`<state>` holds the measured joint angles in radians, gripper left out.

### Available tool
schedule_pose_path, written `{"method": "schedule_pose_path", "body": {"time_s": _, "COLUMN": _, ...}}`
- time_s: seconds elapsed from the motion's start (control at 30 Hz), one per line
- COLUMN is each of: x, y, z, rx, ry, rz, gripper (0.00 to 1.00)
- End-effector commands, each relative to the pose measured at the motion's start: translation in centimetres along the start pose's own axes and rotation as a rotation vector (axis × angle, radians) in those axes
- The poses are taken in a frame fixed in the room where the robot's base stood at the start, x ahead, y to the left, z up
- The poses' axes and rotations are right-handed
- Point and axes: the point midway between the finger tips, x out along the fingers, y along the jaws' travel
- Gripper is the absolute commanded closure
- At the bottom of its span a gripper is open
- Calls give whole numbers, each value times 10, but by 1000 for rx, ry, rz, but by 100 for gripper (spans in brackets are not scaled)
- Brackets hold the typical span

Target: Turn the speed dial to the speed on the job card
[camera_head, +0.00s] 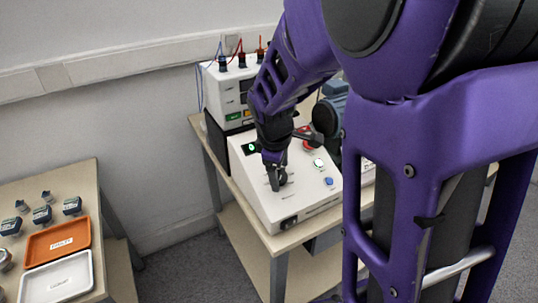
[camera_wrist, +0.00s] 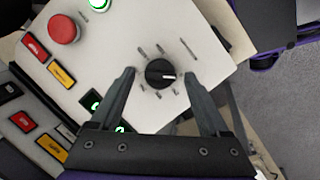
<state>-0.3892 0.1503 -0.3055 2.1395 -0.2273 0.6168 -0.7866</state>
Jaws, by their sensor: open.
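The speed dial (camera_wrist: 160,73) is a black round knob with a white pointer line, on the white sloped panel of the control box (camera_head: 308,205). In the wrist view the line points right, and tick marks with small labels too small to read surround the knob. My gripper (camera_wrist: 163,96) is open, its two fingers apart on either side of the dial and set a little to the near side of it. I cannot tell if the fingers touch the panel. In the head view my gripper (camera_head: 277,183) is over the panel and mostly hides the dial. No readable job card shows.
A red mushroom button (camera_wrist: 64,29) and a lit green button (camera_wrist: 99,4) are on the panel. A white instrument with cables (camera_head: 225,90) stands behind the box. At the left, a table holds an orange tray (camera_head: 84,232), a white tray (camera_head: 88,264) and several small parts.

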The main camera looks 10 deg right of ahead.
Motion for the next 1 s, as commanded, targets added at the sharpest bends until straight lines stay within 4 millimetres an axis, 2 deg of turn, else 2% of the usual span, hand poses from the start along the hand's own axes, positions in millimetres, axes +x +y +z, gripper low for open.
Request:
{"method": "schedule_pose_path", "body": {"time_s": 0.07, "x": 0, "y": 0, "z": 0, "rx": 0, "ry": 0, "rz": 0, "gripper": 21}}
{"method": "schedule_pose_path", "body": {"time_s": 0.1, "x": 0, "y": 0, "z": 0, "rx": 0, "ry": 0, "rz": 0, "gripper": 24}}
{"method": "schedule_pose_path", "body": {"time_s": 0.5, "x": 0, "y": 0, "z": 0, "rx": 0, "ry": 0, "rz": 0, "gripper": 96}}
{"method": "schedule_pose_path", "body": {"time_s": 0.53, "x": 0, "y": 0, "z": 0, "rx": 0, "ry": 0, "rz": 0, "gripper": 100}}
{"method": "schedule_pose_path", "body": {"time_s": 0.77, "x": 0, "y": 0, "z": 0, "rx": 13, "ry": -1, "rz": -5, "gripper": 100}}
{"method": "schedule_pose_path", "body": {"time_s": 1.0, "x": -1, "y": 1, "z": 0, "rx": 102, "ry": -1, "rz": -35, "gripper": 100}}
